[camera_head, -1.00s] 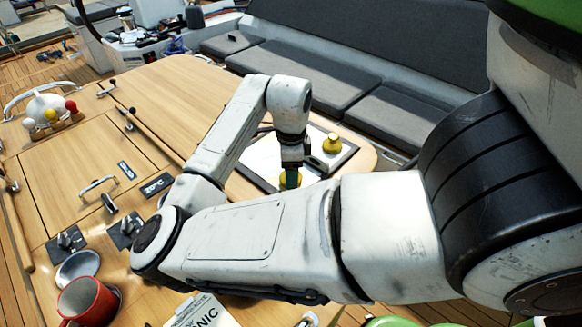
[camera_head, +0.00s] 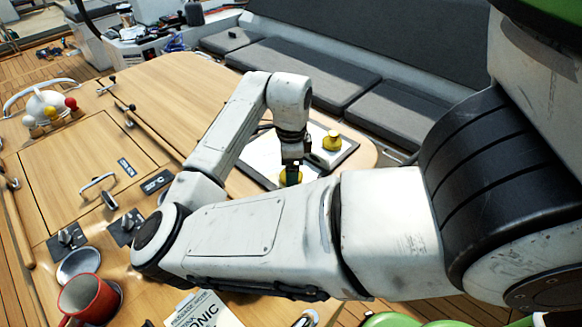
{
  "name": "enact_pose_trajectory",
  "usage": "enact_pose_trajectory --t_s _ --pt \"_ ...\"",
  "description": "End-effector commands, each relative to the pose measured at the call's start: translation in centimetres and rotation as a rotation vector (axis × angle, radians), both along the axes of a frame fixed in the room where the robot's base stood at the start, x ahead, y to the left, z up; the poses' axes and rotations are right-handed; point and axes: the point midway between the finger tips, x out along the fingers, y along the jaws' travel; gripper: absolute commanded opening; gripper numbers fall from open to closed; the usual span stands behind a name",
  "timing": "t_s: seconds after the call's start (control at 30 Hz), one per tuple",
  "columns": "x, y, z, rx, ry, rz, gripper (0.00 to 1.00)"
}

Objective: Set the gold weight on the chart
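The chart (camera_head: 262,160) is a pale sheet with a dark border, lying flat at the right end of the wooden table. A gold weight (camera_head: 283,177) shows at the chart's near part, right at my gripper (camera_head: 292,176); my forearm hides its lower part. A second gold weight (camera_head: 332,140) stands upright at the right side, on or beside a pale block (camera_head: 325,156).
A red mug (camera_head: 88,298) and a metal dish (camera_head: 78,264) stand at the lower left. A grey bench (camera_head: 300,75) lies behind the table. The table's middle is clear.

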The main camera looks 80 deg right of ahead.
Motion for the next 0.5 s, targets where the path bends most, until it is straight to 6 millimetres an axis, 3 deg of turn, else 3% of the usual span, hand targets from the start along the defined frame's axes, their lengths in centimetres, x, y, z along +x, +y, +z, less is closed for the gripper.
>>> enact_pose_trajectory --t_s 0.17,0.5 --pt "0.0 -0.1 2.4 -0.003 -0.003 -0.003 0.87" --pt "0.0 -0.1 9.2 -0.002 -0.004 -0.003 0.87"
